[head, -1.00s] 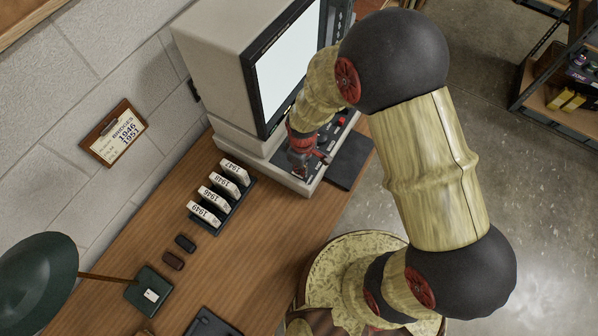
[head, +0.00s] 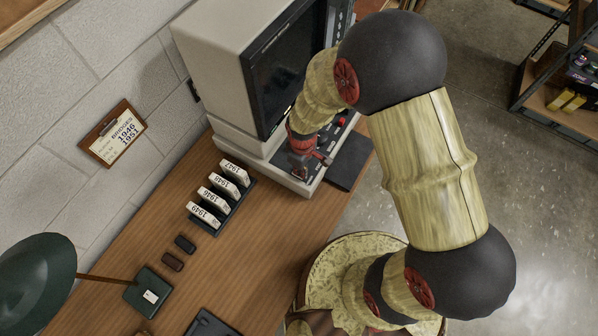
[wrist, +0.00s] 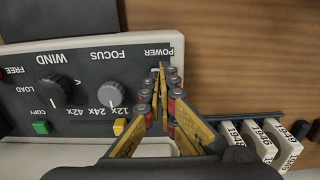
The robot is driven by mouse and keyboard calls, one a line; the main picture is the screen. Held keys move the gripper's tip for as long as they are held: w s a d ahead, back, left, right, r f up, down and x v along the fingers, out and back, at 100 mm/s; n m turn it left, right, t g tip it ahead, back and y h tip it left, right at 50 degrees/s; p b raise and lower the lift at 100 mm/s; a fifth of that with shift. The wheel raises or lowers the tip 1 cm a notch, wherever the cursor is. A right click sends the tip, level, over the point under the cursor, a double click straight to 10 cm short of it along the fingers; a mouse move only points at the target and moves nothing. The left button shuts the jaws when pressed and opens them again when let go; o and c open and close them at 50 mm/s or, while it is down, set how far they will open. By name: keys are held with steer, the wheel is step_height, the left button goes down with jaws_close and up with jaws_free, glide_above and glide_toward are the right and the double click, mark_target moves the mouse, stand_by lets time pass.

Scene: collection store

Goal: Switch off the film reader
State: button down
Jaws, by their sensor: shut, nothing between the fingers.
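The film reader (head: 225,60) stands on the desk against the wall, and its screen (head: 285,65) is dark. In the wrist view its control panel (wrist: 85,85) shows a WIND knob (wrist: 57,90), a FOCUS knob (wrist: 112,90), a green button (wrist: 41,127) and a yellow button (wrist: 119,127). My gripper (wrist: 162,70) is shut and empty, its fingertips at the panel's end just by the POWER label (wrist: 157,51). The fingertips hide the power switch. In the head view my gripper (head: 300,170) is over the panel's near corner.
Several labelled film boxes (head: 218,196) stand in a dark rack beside the reader; they also show close to my gripper in the wrist view (wrist: 262,140). A green lamp (head: 38,270), two small dark objects and a wall clipboard (head: 114,133) are farther left. A shelf stands at upper right.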

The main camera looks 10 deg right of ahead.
steer(key=shift+r+p, duration=2.25)
steer(key=shift+r, duration=1.1)
steer(key=shift+s, duration=0.1)
steer(key=s+d+r+m+t+b, duration=0.2)
steer(key=s+d+r+m+b, duration=0.1)
steer(key=r, duration=0.5)
steer(key=s+d+r+m+t+b, duration=0.1)
steer(key=s+d+r+m+b, duration=0.3)
steer(key=r, duration=0.5)
steer(key=s+d+r+m+t+b, duration=0.2)
steer(key=s+d+r, duration=0.3)
steer(key=r, duration=0.4)
steer(key=shift+s+d+m+t+b, duration=0.15)
steer(key=shift+s+m+t+b, duration=0.15)
steer(key=shift+m+b, duration=0.5)
steer(key=shift+r, duration=0.1)
